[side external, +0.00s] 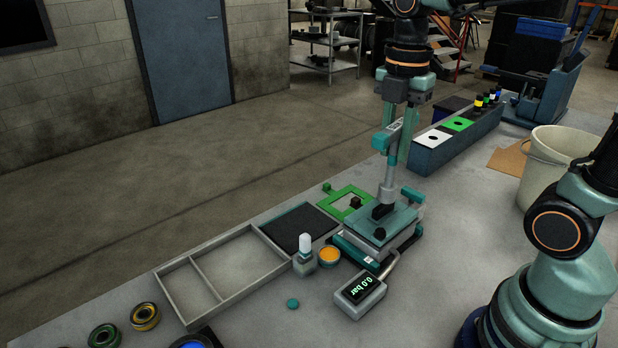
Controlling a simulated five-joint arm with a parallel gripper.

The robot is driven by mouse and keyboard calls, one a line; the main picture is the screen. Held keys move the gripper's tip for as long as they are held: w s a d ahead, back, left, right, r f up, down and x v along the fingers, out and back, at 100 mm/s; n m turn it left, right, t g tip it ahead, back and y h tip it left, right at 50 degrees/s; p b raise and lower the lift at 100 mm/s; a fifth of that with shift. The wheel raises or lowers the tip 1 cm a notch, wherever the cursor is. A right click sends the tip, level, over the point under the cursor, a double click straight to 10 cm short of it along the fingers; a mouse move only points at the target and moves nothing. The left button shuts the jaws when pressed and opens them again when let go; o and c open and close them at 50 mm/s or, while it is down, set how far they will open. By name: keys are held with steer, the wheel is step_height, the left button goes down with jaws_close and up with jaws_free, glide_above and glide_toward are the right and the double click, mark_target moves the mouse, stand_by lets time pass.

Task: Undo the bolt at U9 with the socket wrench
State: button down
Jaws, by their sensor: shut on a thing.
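My gripper (396,143) points straight down and is shut on the socket wrench (390,178). The wrench has a grey upright shaft, and its lower end reaches down to a dark block on the teal fixture (400,219). Whether the socket sits around a bolt head there cannot be told, as the lower end merges with dark parts. A small dark block (355,202) stands at the fixture's left, by a green square frame (337,197). No U9 marking is readable, so the bolt at U9 cannot be singled out.
A white-capped bottle (305,255), an orange-topped tin (329,256) and an empty divided tray (222,268) lie left. A blue rack (450,142) and a pale bucket (548,165) stand right.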

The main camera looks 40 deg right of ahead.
mark_target(388, 185)
steer(key=m, duration=0.5)
steer(key=shift+f, duration=0.2)
steer(key=m, duration=0.4)
steer(key=shift+f+m, duration=0.2)
steer(key=shift+m, duration=0.1)
steer(key=m, duration=0.5)
steer(key=shift+f, duration=0.35)
steer(key=m, duration=0.5)
steer(key=shift+f+m, duration=0.4)
steer(key=m, duration=0.6)
steer(key=shift+f, duration=0.4)
steer(key=m, duration=0.2)
steer(key=f+m, duration=0.1)
steer(key=m, duration=0.2)
steer(key=shift+m, duration=0.3)
steer(key=shift+f, duration=1.45)
steer(key=shift+f, duration=0.1)
